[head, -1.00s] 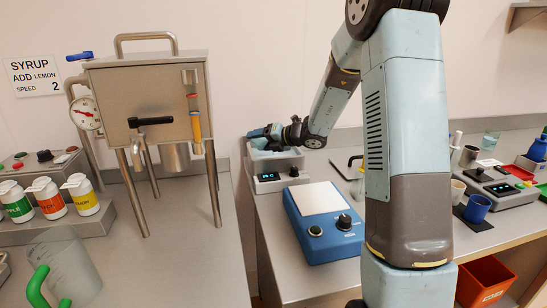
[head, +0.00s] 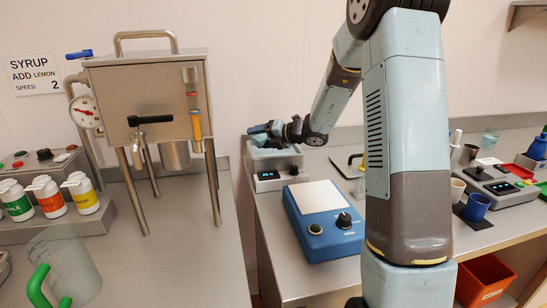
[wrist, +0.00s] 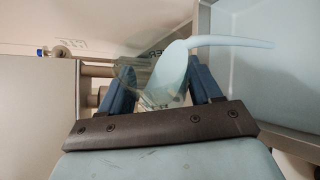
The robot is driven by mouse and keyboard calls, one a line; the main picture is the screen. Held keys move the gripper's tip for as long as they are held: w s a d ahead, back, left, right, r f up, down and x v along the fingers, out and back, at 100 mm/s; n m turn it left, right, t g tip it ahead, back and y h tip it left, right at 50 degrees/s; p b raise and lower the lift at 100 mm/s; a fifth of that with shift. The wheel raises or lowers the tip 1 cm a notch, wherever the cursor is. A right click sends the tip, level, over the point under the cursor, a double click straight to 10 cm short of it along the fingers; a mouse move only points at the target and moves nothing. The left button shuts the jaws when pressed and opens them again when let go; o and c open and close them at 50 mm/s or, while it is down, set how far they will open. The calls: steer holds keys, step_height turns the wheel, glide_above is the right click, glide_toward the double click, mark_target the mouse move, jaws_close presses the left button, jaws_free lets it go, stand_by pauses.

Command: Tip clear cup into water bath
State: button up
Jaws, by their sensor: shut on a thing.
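The clear cup (wrist: 132,72) is between the blue fingers of my gripper (wrist: 160,88) in the wrist view, and the gripper is shut on it. A pale blue, liquid-like shape (wrist: 172,70) lies in the cup and narrows into a thin stream toward the right, over the pale blue inside of the water bath (wrist: 285,90). In the head view my gripper (head: 263,130) is held sideways just above the water bath (head: 293,163), a grey box with a lit display. The cup is hard to make out there.
A blue device with a white plate (head: 318,200) stands in front of the bath. A steel hopper on legs (head: 150,95) is at the left, with capped bottles (head: 48,198) and a green-handled jug (head: 68,265). A blue cup (head: 476,208) stands at the right.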

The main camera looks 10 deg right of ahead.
steer(key=shift+d+r+m+y+p, duration=0.1)
steer(key=shift+r+m+y+p, duration=0.55)
steer(key=shift+m, duration=0.25)
stand_by(1.1)
steer(key=shift+w+d+f+m+y+p, duration=0.25)
steer(key=shift+w+d+f+m+p, duration=0.25)
steer(key=shift+d+m, duration=0.1)
stand_by(0.7)
steer(key=shift+d+f+m+y+p, duration=0.1)
steer(key=shift+f+m+y+p, duration=0.35)
steer(key=shift+m, duration=0.25)
stand_by(0.7)
steer(key=shift+r, duration=0.1)
